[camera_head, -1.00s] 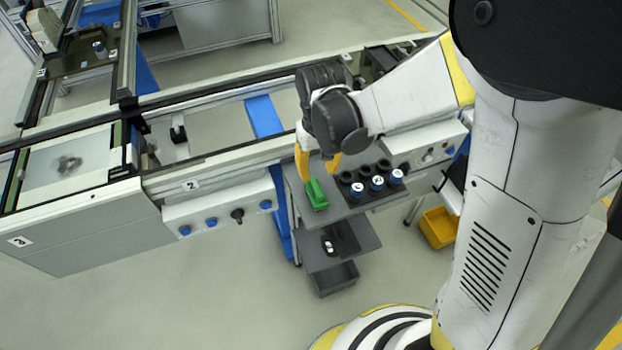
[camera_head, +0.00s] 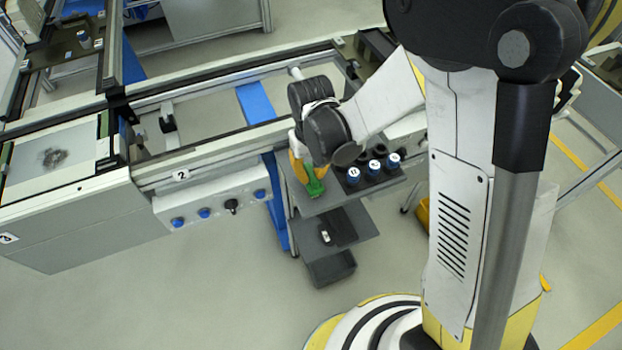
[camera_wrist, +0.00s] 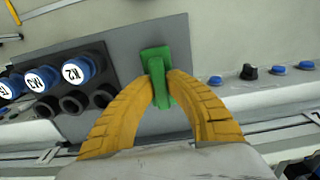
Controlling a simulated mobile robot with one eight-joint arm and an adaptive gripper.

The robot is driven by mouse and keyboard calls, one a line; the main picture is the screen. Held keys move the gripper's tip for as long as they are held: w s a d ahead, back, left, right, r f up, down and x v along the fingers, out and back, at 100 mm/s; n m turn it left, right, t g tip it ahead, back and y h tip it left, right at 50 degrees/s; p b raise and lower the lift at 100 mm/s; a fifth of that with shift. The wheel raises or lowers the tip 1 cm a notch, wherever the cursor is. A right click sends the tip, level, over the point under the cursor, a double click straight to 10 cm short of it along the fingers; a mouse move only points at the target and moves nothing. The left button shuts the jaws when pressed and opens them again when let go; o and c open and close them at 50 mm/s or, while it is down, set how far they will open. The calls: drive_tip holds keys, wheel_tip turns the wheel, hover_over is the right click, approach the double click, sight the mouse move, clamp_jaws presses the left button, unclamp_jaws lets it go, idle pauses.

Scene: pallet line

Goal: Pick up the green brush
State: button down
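The green brush (camera_head: 315,187) is at the left part of the grey shelf top (camera_head: 325,203), under my gripper (camera_head: 306,176). In the wrist view the brush (camera_wrist: 156,58) lies between the two yellow fingers of my gripper (camera_wrist: 160,80). The fingertips meet its narrow part from both sides and appear shut on it. The wide end of the brush sticks out beyond the fingertips. In the head view my wrist hides part of the fingers and the brush. I cannot tell whether the brush is clear of the shelf.
Several blue-topped, labelled cylinders (camera_wrist: 77,70) stand in a dark holder (camera_wrist: 97,62) beside the brush. A control panel with blue knobs (camera_head: 204,213) and the conveyor frame (camera_head: 205,152) are close by. A lower shelf (camera_head: 350,224) holds a small white-and-black item.

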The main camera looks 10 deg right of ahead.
sight(311, 173)
idle(0.4)
drive_tip(key=shift+r, duration=0.6)
wheel_tip(311, 173, up, 3)
drive_tip(key=shift+p, duration=0.9)
drive_tip(key=d+r+p, duration=0.1)
drive_tip(key=d+r, duration=0.2)
drive_tip(key=d, duration=0.2)
drive_tip(key=w+d+r+p, duration=0.1)
drive_tip(key=d+r, duration=0.2)
drive_tip(key=d, duration=0.3)
drive_tip(key=shift+w+d+r+p, duration=0.2)
drive_tip(key=shift+d+r+p, duration=0.1)
drive_tip(key=shift+r+p, duration=0.1)
drive_tip(key=c, duration=2.1)
unclamp_jaws()
clamp_jaws()
